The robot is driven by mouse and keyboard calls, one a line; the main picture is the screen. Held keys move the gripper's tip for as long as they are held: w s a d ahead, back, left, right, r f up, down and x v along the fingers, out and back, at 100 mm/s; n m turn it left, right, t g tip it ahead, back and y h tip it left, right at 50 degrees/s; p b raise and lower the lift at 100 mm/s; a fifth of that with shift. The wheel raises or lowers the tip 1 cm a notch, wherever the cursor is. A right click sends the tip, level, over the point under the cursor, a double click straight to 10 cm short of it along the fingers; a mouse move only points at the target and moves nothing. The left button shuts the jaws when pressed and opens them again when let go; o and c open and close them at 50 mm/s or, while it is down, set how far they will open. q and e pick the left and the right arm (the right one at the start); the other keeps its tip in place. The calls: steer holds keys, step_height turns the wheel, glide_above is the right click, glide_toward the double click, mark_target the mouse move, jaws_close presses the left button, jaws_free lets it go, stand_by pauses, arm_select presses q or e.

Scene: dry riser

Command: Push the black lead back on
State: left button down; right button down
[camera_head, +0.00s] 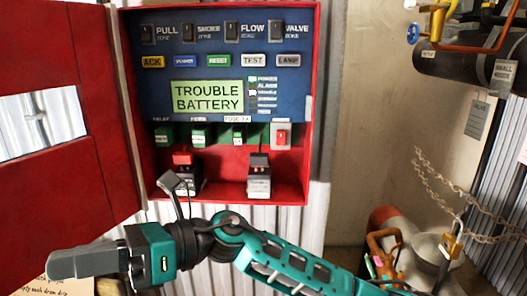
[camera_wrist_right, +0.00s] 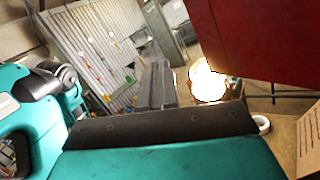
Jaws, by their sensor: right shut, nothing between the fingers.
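A black lead end (camera_head: 259,160) is at the top of the right battery (camera_head: 259,182), inside the red panel box. A dark wire rises from it. I cannot tell whether it is fully seated. A red lead end (camera_head: 183,158) is on the left battery (camera_head: 190,185), which a grey piece on a thin stalk partly covers. My right gripper (camera_head: 60,264) is shut and empty, pointing left, low in front of the open door and well away from the batteries. Its grey fingers (camera_wrist_right: 157,86) also show in the right wrist view. My left gripper is not in view.
The red door (camera_head: 110,110) stands open at the left. The panel display (camera_head: 207,96) reads TROUBLE BATTERY. A grey switch block (camera_head: 281,136) with a red rocker is above the right battery. Pipes (camera_head: 470,70), a chain and a red-orange cylinder are at the right.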

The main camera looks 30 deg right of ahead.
steer(key=w+d+f+n+t+h+b, duration=0.1)
steer(key=w+d+n+h, duration=0.2)
steer(key=d+n+h, duration=0.3)
steer(key=w+d+f+n+t+h+b, duration=0.1)
steer(key=w+d+n+t+h, duration=0.15)
steer(key=n+h, duration=0.55)
steer(key=w+d+r+t+h+b, duration=0.1)
steer(key=w+d+r+t+h, duration=0.15)
steer(key=d+r+h, duration=0.5)
steer(key=w+d+r+t+h, duration=0.2)
steer(key=d+r+t+h, duration=0.15)
steer(key=d+r, duration=0.7)
steer(key=b, duration=0.2)
glide_toward(264, 155)
steer(key=w+d+f, duration=0.2)
steer(key=w, duration=0.2)
steer(key=shift+w+d+f+g, duration=0.15)
steer(key=shift+f+g, duration=0.3)
steer(key=shift+f, duration=0.2)
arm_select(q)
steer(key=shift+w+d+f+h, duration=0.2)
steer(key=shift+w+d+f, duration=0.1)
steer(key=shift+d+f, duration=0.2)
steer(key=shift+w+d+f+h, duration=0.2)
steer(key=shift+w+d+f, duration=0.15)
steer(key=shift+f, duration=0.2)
arm_select(e)
steer(key=shift+f, duration=0.15)
